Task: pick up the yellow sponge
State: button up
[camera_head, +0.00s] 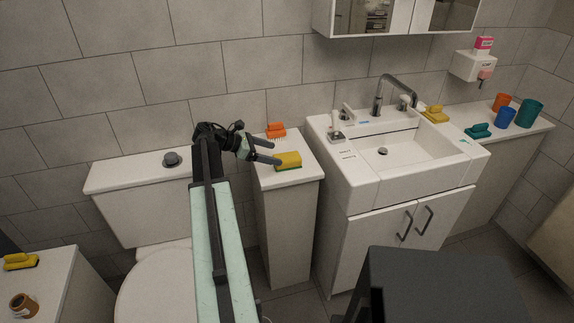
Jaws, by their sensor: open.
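The yellow sponge (288,159) has a green underside and lies on top of a narrow white cabinet (268,181), near its front right part. My gripper (277,153) is open, with its fingers pointing right toward the sponge. One finger is at the sponge's upper left and the other is by its left end. I cannot tell whether they touch it. My arm reaches up from the bottom of the view to the gripper.
An orange brush (276,130) lies behind the sponge on the same cabinet. A toilet (150,285) stands to the left and a sink (400,155) to the right. Another yellow item (436,114) lies behind the basin, and a yellow brush (20,261) lies at far left.

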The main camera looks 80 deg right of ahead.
aim_at(283, 157)
jog(key=shift+b+x, duration=0.45)
jog(key=shift+x, duration=0.75)
jog(key=b+x, duration=0.2)
jog(key=x, duration=0.2)
jog(key=shift+s+a+f+b, duration=0.2)
jog(key=shift+f+b, duration=0.2)
jog(key=shift+f, duration=0.1)
jog(key=shift+s+d, duration=0.1)
jog(key=shift+s, duration=0.1)
jog(key=shift+r, duration=0.1)
jog(key=shift+c, duration=0.3)
jog(key=c, duration=1.4)
